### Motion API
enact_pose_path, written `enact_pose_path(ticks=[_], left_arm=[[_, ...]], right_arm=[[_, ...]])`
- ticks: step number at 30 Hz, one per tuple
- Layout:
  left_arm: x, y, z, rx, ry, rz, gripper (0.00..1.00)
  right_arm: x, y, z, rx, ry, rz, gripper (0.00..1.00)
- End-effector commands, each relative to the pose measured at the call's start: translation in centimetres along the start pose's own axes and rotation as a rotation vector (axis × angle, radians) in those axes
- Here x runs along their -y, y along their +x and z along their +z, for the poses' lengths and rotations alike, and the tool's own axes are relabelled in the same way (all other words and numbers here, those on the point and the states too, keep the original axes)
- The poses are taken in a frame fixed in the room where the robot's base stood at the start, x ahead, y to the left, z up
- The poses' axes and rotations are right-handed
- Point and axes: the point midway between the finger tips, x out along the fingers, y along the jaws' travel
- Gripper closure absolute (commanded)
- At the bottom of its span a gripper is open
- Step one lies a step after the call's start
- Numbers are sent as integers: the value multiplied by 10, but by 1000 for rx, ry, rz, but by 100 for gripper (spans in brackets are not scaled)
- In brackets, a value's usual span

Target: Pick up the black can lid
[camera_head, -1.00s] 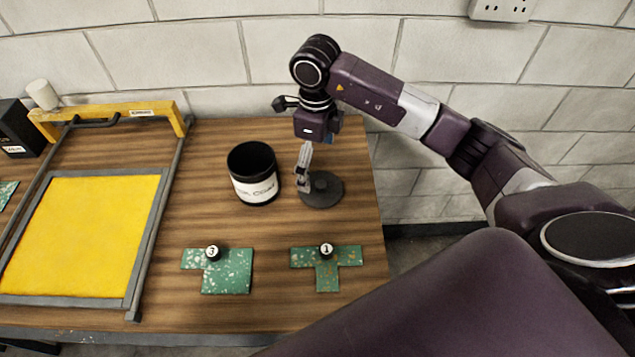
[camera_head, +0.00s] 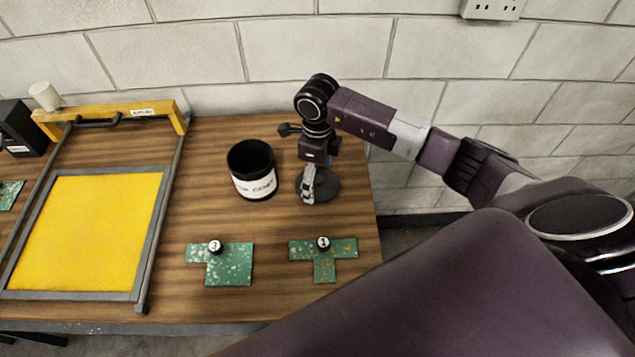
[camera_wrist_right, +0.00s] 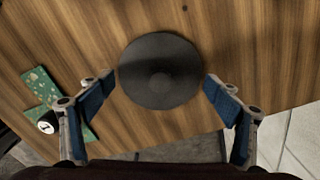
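The black can lid (camera_head: 327,187) is a dark round disc lying flat on the wooden table, right of the black can. My left gripper is in neither view.
The open black can (camera_head: 253,187) with a white label stands just left of the lid. Two green speckled pieces (camera_head: 230,265) (camera_head: 324,266) with numbered knobs lie nearer the front. A yellow framed screen (camera_head: 85,230) fills the left. The table's right edge is close to the lid.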

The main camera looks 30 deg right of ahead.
Motion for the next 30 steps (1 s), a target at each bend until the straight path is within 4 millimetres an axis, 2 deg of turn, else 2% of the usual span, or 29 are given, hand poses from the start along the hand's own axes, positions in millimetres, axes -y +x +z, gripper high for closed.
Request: enact_pose_path(ticks=[2,21,30], left_arm=[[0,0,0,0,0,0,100],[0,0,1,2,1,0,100],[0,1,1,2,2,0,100]], right_arm=[[0,0,0,0,0,0,29],[0,0,-1,-2,1,0,99],[0,-1,-1,-2,1,0,100]])
